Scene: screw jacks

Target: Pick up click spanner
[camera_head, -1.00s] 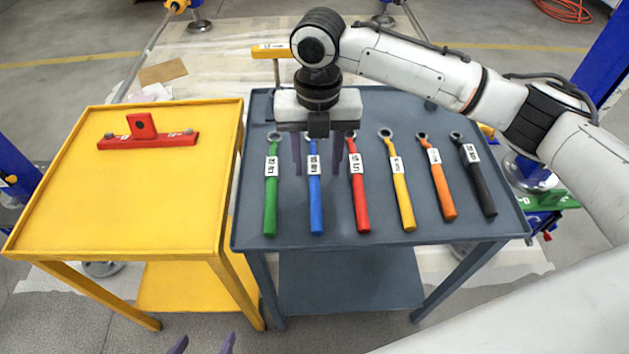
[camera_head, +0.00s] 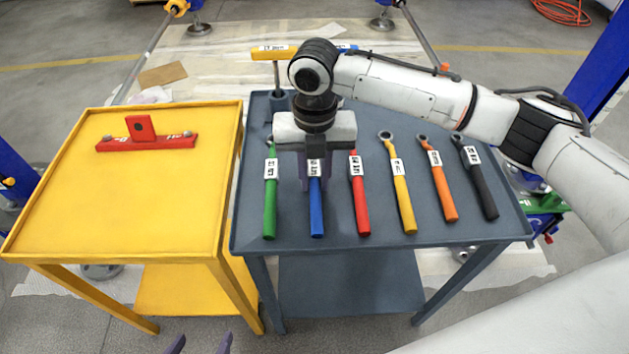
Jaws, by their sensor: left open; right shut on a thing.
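Several click spanners lie side by side on the grey cart (camera_head: 470,228): green (camera_head: 270,208), blue (camera_head: 316,215), red (camera_head: 360,205), yellow (camera_head: 403,200), orange (camera_head: 443,193) and black (camera_head: 482,190). Each has a ring-like head toward the back and a white label. My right gripper (camera_head: 316,186) points down over the blue spanner, its dark fingers shut on the upper shaft. The gripper hides that spanner's head. The blue handle still looks level with its neighbours; I cannot tell whether it touches the tray. My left gripper (camera_head: 200,346) is open and empty at the bottom edge.
A yellow cart (camera_head: 120,210) stands at the left with a red bracket (camera_head: 148,141) on it. A T-shaped tool with a yellow bar (camera_head: 273,52) stands at the grey cart's back edge. Blue posts (camera_head: 606,65) stand at the sides. The yellow cart's front is clear.

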